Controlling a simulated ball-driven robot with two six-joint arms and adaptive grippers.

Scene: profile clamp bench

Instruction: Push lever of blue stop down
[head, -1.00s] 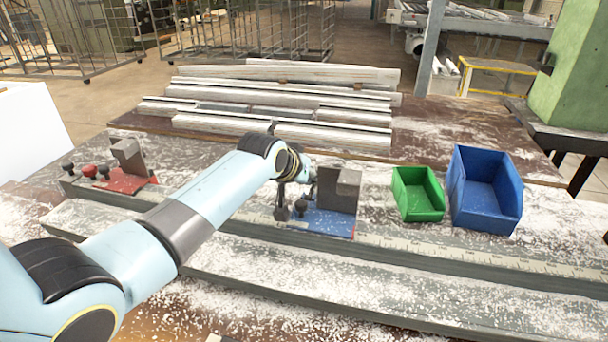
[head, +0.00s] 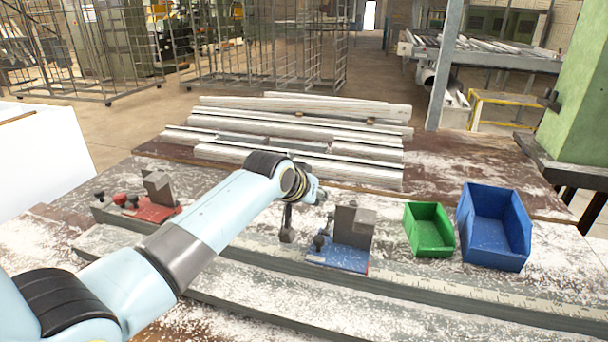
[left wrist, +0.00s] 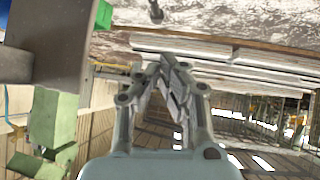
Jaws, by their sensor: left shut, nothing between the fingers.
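The blue stop (head: 338,259) sits on the long rail in the middle of the head view, with a dark grey block (head: 353,226) on its blue base. A dark knob (head: 319,241) shows at the block's left side. I cannot tell how far down the lever is. My left gripper (head: 287,236) points down just left of the blue stop, apart from its base. It is shut and empty; its fingers (left wrist: 165,75) also show close together in the left wrist view. A dark knob (left wrist: 155,12) appears beyond the fingertips there. My right gripper is not in view.
A red stop (head: 150,209) with knobs stands farther left on the rail. A green bin (head: 428,245) and a blue bin (head: 493,250) stand right of the blue stop. Pale profiles (head: 300,120) lie behind. Shavings cover the bench.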

